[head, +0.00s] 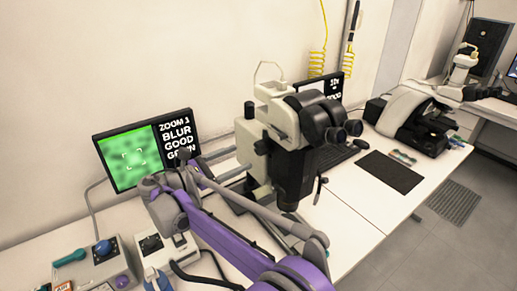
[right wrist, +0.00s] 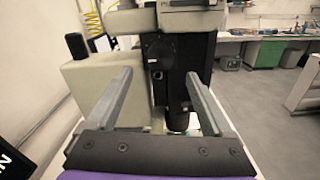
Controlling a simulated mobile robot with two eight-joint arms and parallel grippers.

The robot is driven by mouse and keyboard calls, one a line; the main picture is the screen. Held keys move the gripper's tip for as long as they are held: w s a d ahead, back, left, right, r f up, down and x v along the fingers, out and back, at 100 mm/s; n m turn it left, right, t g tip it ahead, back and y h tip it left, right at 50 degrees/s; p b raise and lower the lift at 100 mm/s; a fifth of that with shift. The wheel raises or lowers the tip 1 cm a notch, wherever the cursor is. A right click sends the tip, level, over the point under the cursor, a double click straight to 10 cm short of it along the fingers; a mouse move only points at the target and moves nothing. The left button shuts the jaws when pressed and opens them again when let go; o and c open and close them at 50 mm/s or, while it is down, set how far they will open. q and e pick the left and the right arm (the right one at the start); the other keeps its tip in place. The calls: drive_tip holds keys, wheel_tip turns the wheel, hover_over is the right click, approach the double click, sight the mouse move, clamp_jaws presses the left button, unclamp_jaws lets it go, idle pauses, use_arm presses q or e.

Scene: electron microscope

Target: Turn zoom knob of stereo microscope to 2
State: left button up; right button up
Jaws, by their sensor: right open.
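The stereo microscope stands on the bench, with its dark body (head: 294,172), pale upper housing (head: 279,117) and black eyepieces (head: 335,133). In the right wrist view its dark column (right wrist: 200,55) fills the middle. A faint round dark shape (right wrist: 158,48), perhaps the zoom knob, shows beyond the fingertips; its setting cannot be read. My right gripper (right wrist: 158,76) is open and empty, its fingers spread and pointing at the microscope's side. In the head view my purple right arm reaches in front of the microscope. Contact is not visible. My left gripper is out of view.
Control boxes (head: 100,265) stand at the lower left. A black mat (head: 390,171) and another microscope (head: 415,115) lie to the right.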

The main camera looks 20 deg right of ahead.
sight(257, 150)
drive_tip(key=x, duration=0.8)
drive_tip(key=shift+w+d+p, duration=0.1)
drive_tip(key=shift+d+p, duration=0.1)
drive_tip(key=shift+p, duration=0.2)
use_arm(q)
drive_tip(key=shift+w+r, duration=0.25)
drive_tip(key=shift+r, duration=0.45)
use_arm(e)
clamp_jaws()
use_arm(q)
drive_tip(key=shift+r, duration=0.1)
use_arm(e)
drive_tip(key=shift+m, duration=0.4)
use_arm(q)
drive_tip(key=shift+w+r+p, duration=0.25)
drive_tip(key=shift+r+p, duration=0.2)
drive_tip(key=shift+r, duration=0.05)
use_arm(e)
drive_tip(key=shift+m, duration=2.4)
